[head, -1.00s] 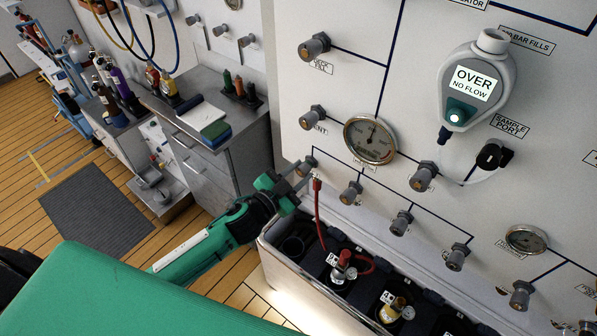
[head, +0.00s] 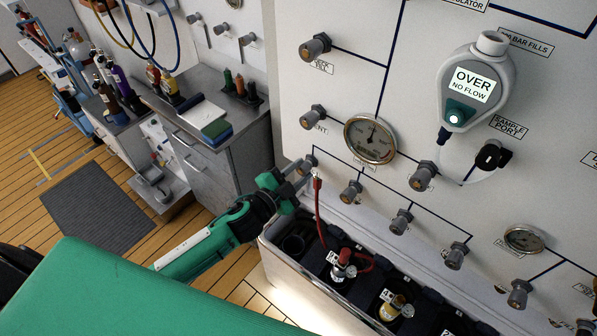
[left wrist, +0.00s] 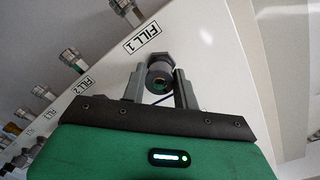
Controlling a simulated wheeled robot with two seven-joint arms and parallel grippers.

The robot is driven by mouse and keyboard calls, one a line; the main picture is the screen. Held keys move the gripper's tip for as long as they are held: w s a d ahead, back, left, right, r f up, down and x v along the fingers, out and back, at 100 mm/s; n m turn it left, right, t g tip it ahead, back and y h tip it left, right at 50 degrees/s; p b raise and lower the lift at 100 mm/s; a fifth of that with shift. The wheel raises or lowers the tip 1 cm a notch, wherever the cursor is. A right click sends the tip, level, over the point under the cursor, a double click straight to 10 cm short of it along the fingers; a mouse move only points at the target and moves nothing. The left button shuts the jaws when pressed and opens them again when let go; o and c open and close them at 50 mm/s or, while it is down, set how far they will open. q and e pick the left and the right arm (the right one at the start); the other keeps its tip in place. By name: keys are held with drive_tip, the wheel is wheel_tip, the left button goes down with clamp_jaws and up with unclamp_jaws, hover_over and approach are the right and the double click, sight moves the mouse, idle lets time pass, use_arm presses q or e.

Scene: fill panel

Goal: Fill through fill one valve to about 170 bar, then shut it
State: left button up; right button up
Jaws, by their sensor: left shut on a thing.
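My left gripper (head: 301,173) is at the fill one valve (head: 309,161), the leftmost knob of the lower row on the white panel. In the left wrist view the grey knob (left wrist: 159,74) sits between the two fingers, below the FILL 1 label (left wrist: 142,37), and the gripper is shut on it. The large round gauge (head: 371,139) is up and right of it; its needle points roughly upward, but the figures are too small to read. A red hose (head: 319,215) runs down from near the valve to a cylinder (head: 342,268) in the bin. My right gripper is not in view.
More valve knobs (head: 351,192) continue along the row to the right. The open cylinder bin (head: 283,263) stands below the gripper. A metal workbench (head: 200,165) is at the left.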

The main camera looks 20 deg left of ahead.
use_arm(q)
drive_tip(key=shift+r, duration=0.1)
drive_tip(key=o, duration=1)
drive_tip(key=shift+s+a+f+b, duration=0.2)
drive_tip(key=shift+s+b, duration=0.1)
drive_tip(key=shift+s, duration=0.15)
drive_tip(key=shift+b+v, duration=2.3)
drive_tip(key=shift+v, duration=4.1)
drive_tip(key=shift+r, duration=0.1)
